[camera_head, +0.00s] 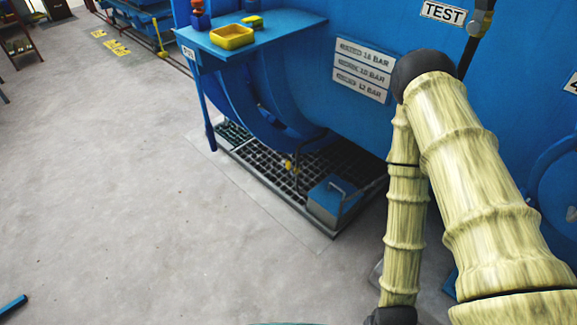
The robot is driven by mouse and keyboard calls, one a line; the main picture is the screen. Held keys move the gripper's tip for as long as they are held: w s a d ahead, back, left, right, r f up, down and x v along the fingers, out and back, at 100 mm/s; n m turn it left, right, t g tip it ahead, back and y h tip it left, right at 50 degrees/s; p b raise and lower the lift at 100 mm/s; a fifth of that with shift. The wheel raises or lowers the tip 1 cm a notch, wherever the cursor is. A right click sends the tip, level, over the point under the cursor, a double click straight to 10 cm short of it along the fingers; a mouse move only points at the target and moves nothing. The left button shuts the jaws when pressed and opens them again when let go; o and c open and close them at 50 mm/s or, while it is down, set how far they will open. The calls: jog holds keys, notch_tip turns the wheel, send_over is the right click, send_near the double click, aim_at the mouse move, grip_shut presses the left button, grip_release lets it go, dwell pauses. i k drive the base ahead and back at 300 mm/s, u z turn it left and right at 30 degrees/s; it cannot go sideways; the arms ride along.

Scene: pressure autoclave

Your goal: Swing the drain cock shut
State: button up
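A small brass-yellow fitting, which looks like the drain cock (290,165), sits low under the blue autoclave vessel (300,85). It is at a thin dark pipe above the black floor grating (262,160). It is too small to tell whether its handle is open or shut. My arm, in a ribbed pale-yellow cover, rises on the right side and bends at a dark elbow. My gripper cannot be made out in this view. The arm does not touch the fitting here; clear space shows between them.
A blue shelf (250,40) with a yellow tray (232,37) juts out above, on a leg (206,115). Pressure plates (362,70) mark the vessel. Concrete floor (110,190) is free at left.

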aim_at(287, 163)
jog(key=u, duration=0.45)
jog(key=k, duration=0.55)
jog(key=u, duration=0.55)
jog(key=i, duration=1.3)
jog(key=z, duration=0.75)
